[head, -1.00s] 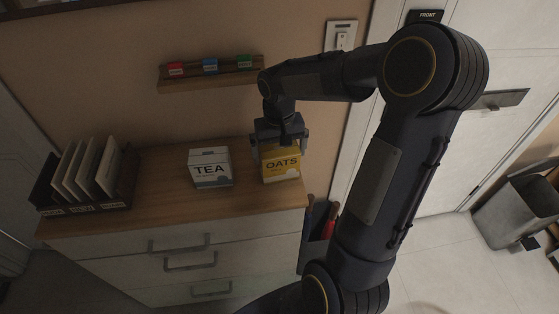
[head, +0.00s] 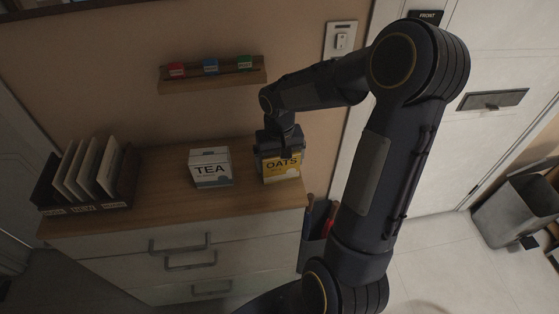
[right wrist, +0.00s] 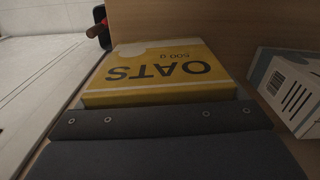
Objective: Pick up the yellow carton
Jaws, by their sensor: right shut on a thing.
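The yellow carton (head: 281,172), labelled OATS, stands upright on the right end of the wooden cabinet top. My right gripper (head: 280,150) is over it from above and shut on its upper part. In the right wrist view the carton (right wrist: 165,75) fills the middle, its label upside down, with the dark gripper (right wrist: 155,120) across its near end. Its far end appears to rest on the wood. My left gripper is not in view.
A white TEA carton (head: 210,167) stands just left of the yellow one. A dark file holder (head: 125,178) sits at the cabinet's left end. A wall shelf (head: 213,79) with several coloured tags hangs above. A grey bin (head: 515,213) stands at right.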

